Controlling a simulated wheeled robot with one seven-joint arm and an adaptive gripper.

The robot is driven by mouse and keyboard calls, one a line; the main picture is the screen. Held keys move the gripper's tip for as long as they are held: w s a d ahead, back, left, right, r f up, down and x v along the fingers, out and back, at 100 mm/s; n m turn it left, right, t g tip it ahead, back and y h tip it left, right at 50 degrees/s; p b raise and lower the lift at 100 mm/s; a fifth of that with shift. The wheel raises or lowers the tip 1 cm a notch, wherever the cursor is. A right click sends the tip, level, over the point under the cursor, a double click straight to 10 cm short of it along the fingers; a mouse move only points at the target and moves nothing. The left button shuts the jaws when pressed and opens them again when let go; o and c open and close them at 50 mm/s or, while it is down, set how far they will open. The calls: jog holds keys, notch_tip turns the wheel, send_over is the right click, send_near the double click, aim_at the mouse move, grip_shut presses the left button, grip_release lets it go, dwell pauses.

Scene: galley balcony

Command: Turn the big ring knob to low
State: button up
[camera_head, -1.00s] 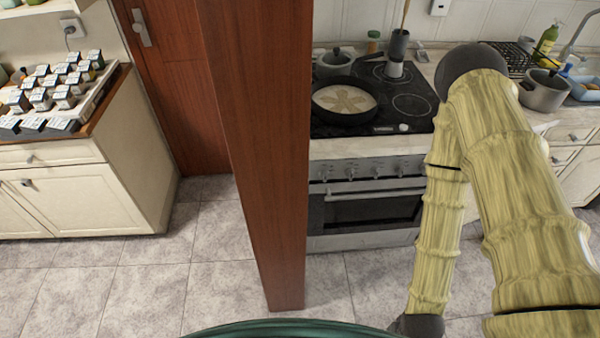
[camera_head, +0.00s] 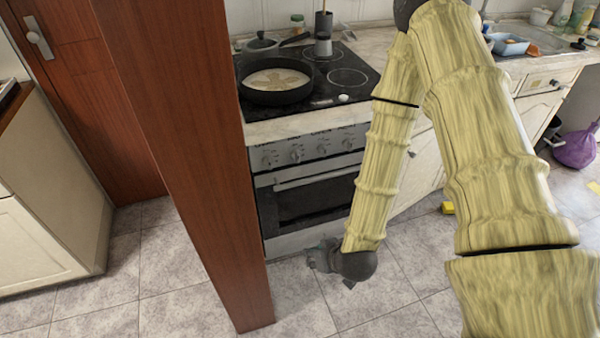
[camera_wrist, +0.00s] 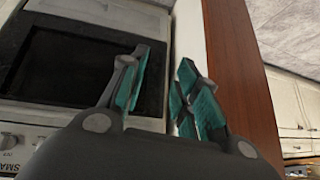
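The stove's front panel (camera_head: 308,148) carries a row of several round knobs above the oven door (camera_head: 305,200). One knob (camera_head: 296,153) sits left of the middle of the row. I cannot tell which is the big ring knob or read any setting. My gripper (camera_wrist: 164,62) is open and empty in the wrist view, its two teal-padded fingers apart. In the head view my gripper is low, in front of the oven's lower part and below the knobs. In the wrist view the dark oven door (camera_wrist: 70,60) lies behind the left finger, and part of the panel shows at the lower left.
A brown wooden pillar (camera_head: 190,150) stands just left of the stove and also shows in the wrist view (camera_wrist: 242,65). A black pan (camera_head: 277,93) with food sits on the hob. Cabinets (camera_head: 535,105) are on the right.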

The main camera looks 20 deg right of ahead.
jog(key=w+r+t+b, duration=0.4)
jog(key=w+t+b, duration=0.2)
jog(key=w+b, duration=0.55)
jog(key=t+h+b, duration=0.1)
jog(key=t+b, duration=0.4)
jog(key=b, duration=0.3)
send_near(299, 155)
jog(key=w, duration=0.3)
jog(key=w+b, duration=0.1)
jog(key=w, duration=0.4)
jog(key=shift+w+a+r+b, duration=0.1)
jog(key=shift+w+a+b, duration=0.2)
jog(key=shift+w+b, duration=0.1)
jog(key=shift+c, duration=0.3)
jog(key=shift+d, duration=0.1)
grip_shut()
